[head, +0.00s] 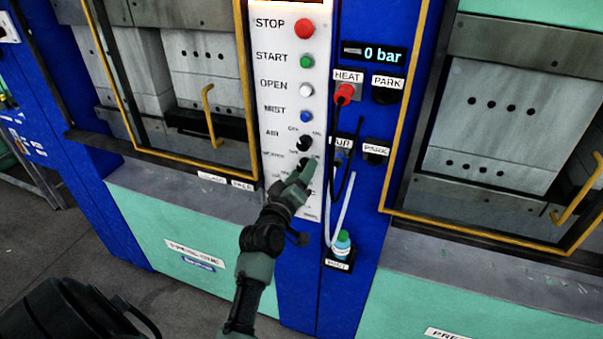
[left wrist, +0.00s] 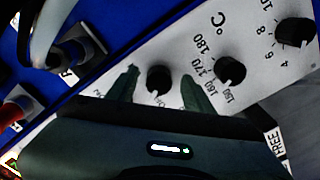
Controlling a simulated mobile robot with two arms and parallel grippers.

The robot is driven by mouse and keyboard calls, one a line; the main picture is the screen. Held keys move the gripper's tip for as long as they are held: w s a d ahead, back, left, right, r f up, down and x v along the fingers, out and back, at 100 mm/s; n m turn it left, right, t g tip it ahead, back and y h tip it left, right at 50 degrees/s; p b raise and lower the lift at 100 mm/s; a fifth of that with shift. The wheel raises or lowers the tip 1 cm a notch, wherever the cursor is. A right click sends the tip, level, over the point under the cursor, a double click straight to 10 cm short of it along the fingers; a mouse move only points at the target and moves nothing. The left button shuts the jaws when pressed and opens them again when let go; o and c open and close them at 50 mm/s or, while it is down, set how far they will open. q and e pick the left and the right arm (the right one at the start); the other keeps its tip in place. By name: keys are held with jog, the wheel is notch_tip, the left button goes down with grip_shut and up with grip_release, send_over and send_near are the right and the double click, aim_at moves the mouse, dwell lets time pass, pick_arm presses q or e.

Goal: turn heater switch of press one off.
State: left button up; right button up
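The control panel (head: 290,100) is a white strip on a blue post, right of the press whose plate seems to read press one (head: 195,251). The heater switch (head: 306,163) is a black knob below the air knob (head: 304,143), partly hidden by my left gripper (head: 302,176). In the left wrist view the heater switch (left wrist: 158,79) sits between my two open fingers, with a gap visible on each side. The fingertips are close to the panel; contact cannot be told. My right gripper is not in view.
The temperature knob (left wrist: 230,71) is just beside one finger, with the numbered knob (left wrist: 294,32) beyond. A red plug (head: 345,92) sits in the heat socket; its black cable hangs close right of the panel. A teal-capped bottle (head: 342,241) stands below. Yellow-framed press doors flank the post.

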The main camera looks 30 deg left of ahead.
pick_arm(q)
jog(key=b+v, duration=0.2)
jog(key=v, duration=0.5)
jog(key=shift+s+b, duration=0.3)
jog(key=shift+s, duration=0.1)
jog(key=shift+d, duration=0.1)
